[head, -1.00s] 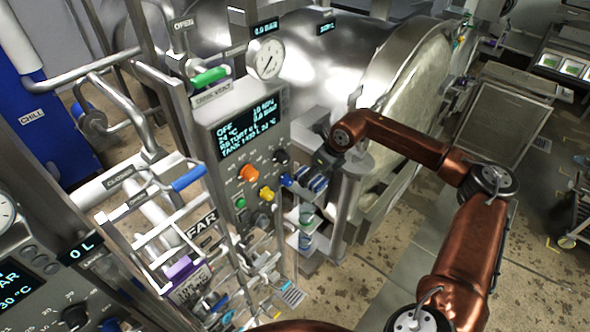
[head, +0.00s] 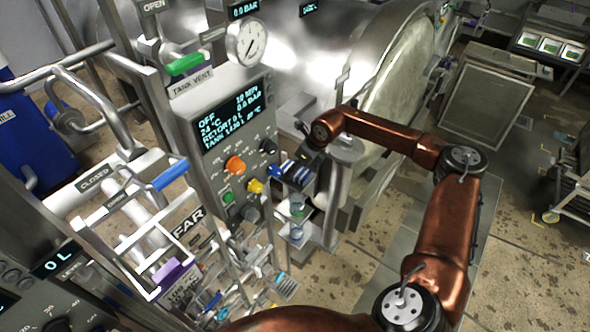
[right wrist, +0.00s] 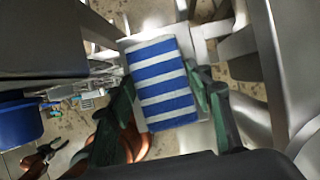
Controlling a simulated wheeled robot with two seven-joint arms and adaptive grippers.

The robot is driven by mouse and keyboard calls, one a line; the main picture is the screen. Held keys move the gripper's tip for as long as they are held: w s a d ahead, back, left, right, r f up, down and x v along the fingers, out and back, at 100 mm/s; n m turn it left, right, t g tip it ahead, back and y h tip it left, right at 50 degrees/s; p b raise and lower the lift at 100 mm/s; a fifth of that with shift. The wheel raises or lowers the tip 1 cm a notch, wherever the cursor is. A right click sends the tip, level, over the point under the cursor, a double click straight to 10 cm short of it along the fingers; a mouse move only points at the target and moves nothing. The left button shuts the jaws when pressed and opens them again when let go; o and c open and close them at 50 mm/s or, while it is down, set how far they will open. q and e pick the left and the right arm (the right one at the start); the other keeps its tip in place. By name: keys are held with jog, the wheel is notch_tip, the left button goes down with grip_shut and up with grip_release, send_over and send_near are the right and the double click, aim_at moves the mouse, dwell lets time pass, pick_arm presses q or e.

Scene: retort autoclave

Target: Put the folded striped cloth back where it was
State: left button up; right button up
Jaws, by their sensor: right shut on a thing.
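The folded cloth, with blue and white stripes, fills the middle of the right wrist view (right wrist: 165,85). My right gripper (right wrist: 162,108) is shut on it, with one dark green finger along each side. In the head view my right gripper (head: 300,165) is beside the control panel's right edge. The cloth (head: 299,176) shows there only as a small blue striped patch, partly covered by the gripper. A small dark pronged shape with copper at the lower left of the right wrist view may be my left gripper (right wrist: 45,157); its jaws are unclear.
The control panel (head: 236,130) with knobs stands left of the gripper. A steel post (head: 337,190) and small stacked jars (head: 296,220) are close below and right. The large round retort door (head: 395,85) is behind the arm. Open floor lies to the right.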

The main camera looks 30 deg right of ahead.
jog(key=shift+s, duration=0.1)
jog(key=o, duration=1)
jog(key=shift+f, duration=0.1)
jog(key=shift+c, duration=0.2)
jog(key=o, duration=0.4)
jog(key=shift+c, duration=0.2)
pick_arm(q)
jog(key=shift+w+f+b, duration=0.2)
jog(key=shift+f+b, duration=1.15)
jog(key=shift+b, duration=0.05)
pick_arm(e)
jog(key=v, duration=1.2)
jog(key=shift+a, duration=0.1)
